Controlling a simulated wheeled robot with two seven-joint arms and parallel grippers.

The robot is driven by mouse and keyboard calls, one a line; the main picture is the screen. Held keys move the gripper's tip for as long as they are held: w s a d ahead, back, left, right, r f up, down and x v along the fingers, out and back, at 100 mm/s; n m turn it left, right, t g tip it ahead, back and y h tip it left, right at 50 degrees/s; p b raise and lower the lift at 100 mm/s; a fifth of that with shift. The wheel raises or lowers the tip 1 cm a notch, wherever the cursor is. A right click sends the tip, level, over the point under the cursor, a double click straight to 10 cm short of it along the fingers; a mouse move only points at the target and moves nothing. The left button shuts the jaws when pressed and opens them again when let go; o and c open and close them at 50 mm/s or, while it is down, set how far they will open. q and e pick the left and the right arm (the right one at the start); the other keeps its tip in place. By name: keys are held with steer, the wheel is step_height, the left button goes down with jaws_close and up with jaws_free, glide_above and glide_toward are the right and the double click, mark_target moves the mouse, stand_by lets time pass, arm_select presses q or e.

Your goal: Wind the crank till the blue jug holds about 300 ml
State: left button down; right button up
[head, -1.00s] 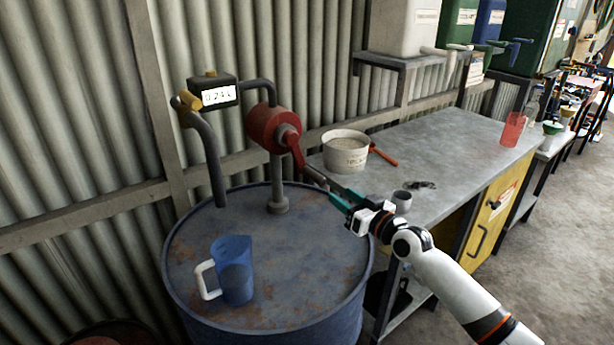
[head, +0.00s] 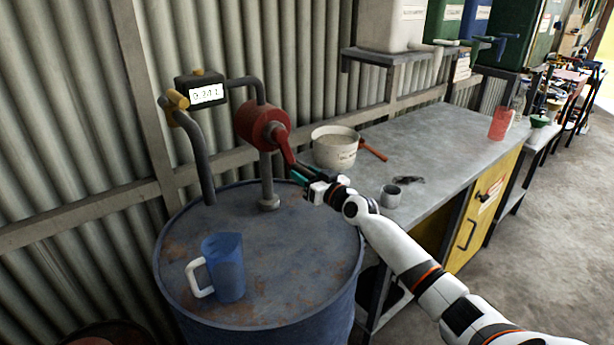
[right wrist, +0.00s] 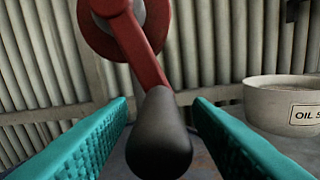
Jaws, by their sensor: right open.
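The blue jug (head: 226,270) stands upright on the drum top (head: 285,240), its white handle to the left. The red pump (head: 257,122) rises from the drum, with its red crank arm (head: 285,147) pointing down and right. My right gripper (head: 299,175) is at the crank's end. In the right wrist view, the dark crank grip (right wrist: 160,138) lies between its open teal fingers, with gaps on both sides. The grey outlet pipe (head: 203,155) comes down behind the jug. The meter (head: 206,94) seems to read 0.24 L. The jug's contents cannot be seen. My left gripper is out of view.
A grey workbench (head: 440,150) stands right of the drum. On it are a labelled pail (head: 335,152), a red-handled tool (head: 372,150), a small grey cup (head: 391,196) and a red jug (head: 500,124). The corrugated wall (head: 75,130) is close behind.

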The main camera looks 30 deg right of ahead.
jaws_close()
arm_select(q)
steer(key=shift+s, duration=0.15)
arm_select(e)
steer(key=shift+a, duration=0.1)
